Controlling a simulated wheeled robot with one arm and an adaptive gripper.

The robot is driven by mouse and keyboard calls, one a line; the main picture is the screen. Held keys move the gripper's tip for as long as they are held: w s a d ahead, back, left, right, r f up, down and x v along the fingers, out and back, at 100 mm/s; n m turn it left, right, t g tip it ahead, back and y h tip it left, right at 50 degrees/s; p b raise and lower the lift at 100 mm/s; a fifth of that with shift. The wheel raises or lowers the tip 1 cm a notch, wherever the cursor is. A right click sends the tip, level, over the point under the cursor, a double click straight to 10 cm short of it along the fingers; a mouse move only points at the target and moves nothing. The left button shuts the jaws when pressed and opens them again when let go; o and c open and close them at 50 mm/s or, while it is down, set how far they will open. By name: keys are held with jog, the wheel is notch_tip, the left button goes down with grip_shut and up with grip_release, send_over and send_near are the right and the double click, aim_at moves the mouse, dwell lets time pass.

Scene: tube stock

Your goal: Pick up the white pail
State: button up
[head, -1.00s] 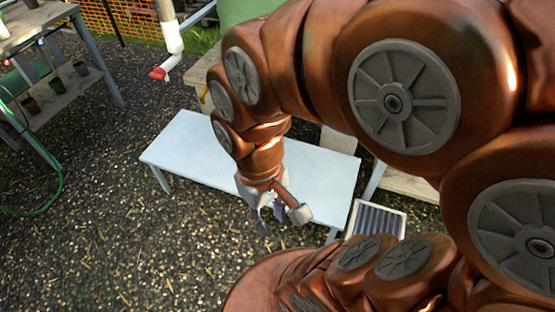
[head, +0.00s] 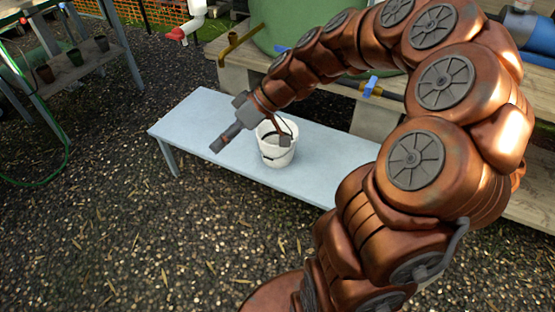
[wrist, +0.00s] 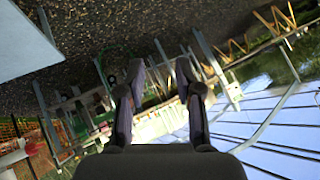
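The white pail (head: 279,152) stands upright on a pale blue bench (head: 200,118) in the head view. Dark marks show on its side, and its inside looks grey. My gripper (head: 251,142) is at the pail's upper left, with one finger left of the pail and the other overlapping its rim in the picture. I cannot tell whether that finger touches the pail. In the wrist view my gripper (wrist: 160,72) has its two fingers apart with nothing between them. The pail is not seen in the wrist view.
A green tank (head: 300,25) on a wooden platform stands behind the bench. A shelf with several small pots (head: 75,57) is at the upper left, with a green hose beside it. The gravel in front of the bench is clear.

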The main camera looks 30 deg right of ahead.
jog(key=w+d+f+t+b, duration=0.5)
jog(key=w+d+f+b, duration=0.3)
jog(key=d+f, duration=0.5)
jog(key=m+t+h+b, duration=0.1)
jog(key=t+h+b, duration=0.1)
jog(key=t+b, duration=0.35)
send_near(267, 144)
jog(key=w+a+b, duration=0.1)
jog(key=w, duration=0.1)
jog(key=w+a+f+g+b, duration=0.1)
jog(key=w, duration=0.1)
jog(key=w+a+f+g+b, duration=0.1)
jog(key=w, duration=0.2)
jog(key=shift+w+a+b, duration=0.1)
jog(key=shift+a+b, duration=0.15)
jog(key=shift+b, duration=0.1)
jog(key=shift+w+a+f, duration=0.1)
jog(key=shift+w+a, duration=0.2)
jog(key=shift+w, duration=0.3)
grip_shut()
